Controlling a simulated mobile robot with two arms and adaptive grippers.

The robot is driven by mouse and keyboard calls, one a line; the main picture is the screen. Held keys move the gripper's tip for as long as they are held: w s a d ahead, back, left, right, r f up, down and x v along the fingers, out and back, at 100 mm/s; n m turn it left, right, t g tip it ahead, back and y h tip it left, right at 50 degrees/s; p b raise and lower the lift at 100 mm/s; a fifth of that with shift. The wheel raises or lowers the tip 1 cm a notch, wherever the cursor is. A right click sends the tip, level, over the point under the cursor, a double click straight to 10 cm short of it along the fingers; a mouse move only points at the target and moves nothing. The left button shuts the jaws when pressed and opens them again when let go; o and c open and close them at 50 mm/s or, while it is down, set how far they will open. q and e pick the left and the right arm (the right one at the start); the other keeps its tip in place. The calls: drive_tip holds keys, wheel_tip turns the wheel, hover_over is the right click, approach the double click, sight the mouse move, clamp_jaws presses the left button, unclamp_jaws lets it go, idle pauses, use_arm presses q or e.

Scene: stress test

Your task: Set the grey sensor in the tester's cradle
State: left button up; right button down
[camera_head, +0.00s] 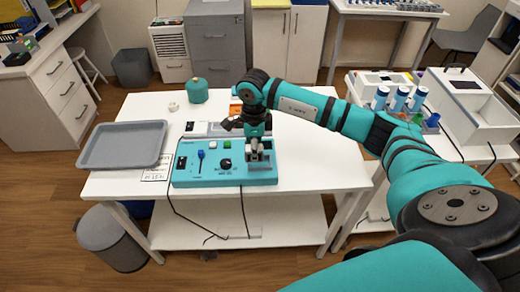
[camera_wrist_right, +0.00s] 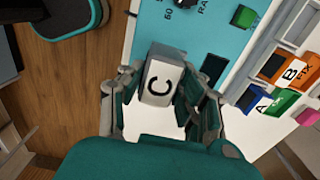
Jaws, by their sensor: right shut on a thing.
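The teal tester (camera_head: 224,176) stands near the front of the white table, with its grey cradle (camera_head: 261,160) at its right end. My right gripper (camera_head: 257,144) is above that end, pointing down. In the right wrist view, my right gripper (camera_wrist_right: 162,100) is shut on a grey block with a white face marked C (camera_wrist_right: 160,80), the grey sensor. The tester's panel (camera_wrist_right: 185,30) lies beyond it. The fingers and block hide most of the cradle, so I cannot tell whether the sensor touches it. My left gripper is out of view.
An empty grey tray (camera_head: 124,146) lies left of the tester. Behind the tester is a holder (camera_wrist_right: 275,45) with coloured blocks marked A (camera_wrist_right: 262,104) and B (camera_wrist_right: 290,72). A green rounded container (camera_head: 197,92) stands farther back. Cables hang off the front edge.

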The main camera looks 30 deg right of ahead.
sight(260, 154)
drive_tip(key=shift+d, duration=0.95)
wheel_tip(260, 154, down, 3)
drive_tip(key=shift+f+p, duration=0.2)
drive_tip(key=shift+p, duration=0.75)
drive_tip(key=shift+f, duration=0.35)
drive_tip(key=c, duration=0.9)
unclamp_jaws()
drive_tip(key=shift+r, duration=0.15)
drive_tip(key=shift+r, duration=0.2)
wheel_tip(260, 154, up, 11)
drive_tip(key=b, duration=0.3)
drive_tip(key=shift+f, duration=0.2)
drive_tip(key=shift+d+r, duration=0.1)
drive_tip(key=shift+r, duration=0.45)
